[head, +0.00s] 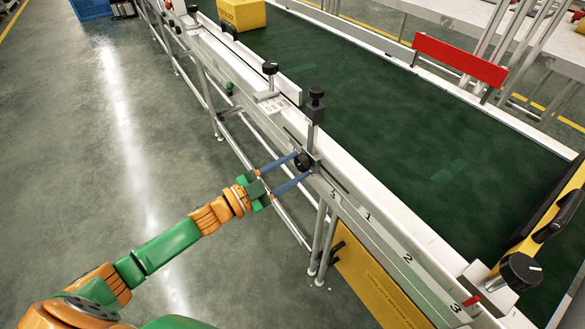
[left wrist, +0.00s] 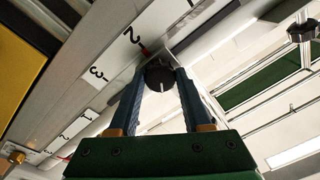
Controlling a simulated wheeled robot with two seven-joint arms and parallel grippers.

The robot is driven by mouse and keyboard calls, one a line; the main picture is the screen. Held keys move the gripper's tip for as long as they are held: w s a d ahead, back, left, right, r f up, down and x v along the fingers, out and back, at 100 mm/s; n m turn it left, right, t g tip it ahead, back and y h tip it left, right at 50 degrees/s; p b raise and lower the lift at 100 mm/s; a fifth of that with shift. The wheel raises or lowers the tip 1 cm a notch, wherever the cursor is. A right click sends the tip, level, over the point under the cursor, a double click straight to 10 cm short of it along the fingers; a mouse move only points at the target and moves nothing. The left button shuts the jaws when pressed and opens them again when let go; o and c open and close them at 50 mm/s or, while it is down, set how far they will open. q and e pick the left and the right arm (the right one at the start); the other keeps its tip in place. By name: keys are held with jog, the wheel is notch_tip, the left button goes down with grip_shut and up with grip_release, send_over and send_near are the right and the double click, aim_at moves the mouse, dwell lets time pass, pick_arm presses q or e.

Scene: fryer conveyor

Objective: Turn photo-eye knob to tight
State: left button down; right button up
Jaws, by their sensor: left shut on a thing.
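My left gripper (head: 303,164) is shut on a black knob (head: 303,161) on the outer side of the conveyor's near rail. In the left wrist view, the two blue fingers hold the knob (left wrist: 160,77) from both sides, and a white line shows on its face. Another black knob (head: 520,271) with a white pointer line stands at the lower right of the head view. I cannot tell from any label which knob is the photo-eye one. My right gripper is not in view.
Upright black-topped posts (head: 316,92) and (head: 270,68) stand on the near rail. The green belt (head: 390,120) carries a yellow box (head: 241,13) at the far end. A yellow panel (head: 365,280) hangs below the rail. The floor at left is clear.

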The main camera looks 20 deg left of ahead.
pick_arm(q)
jog(key=shift+m, duration=0.7)
jog(key=shift+c, duration=1.7)
grip_release()
jog(key=v, duration=0.7)
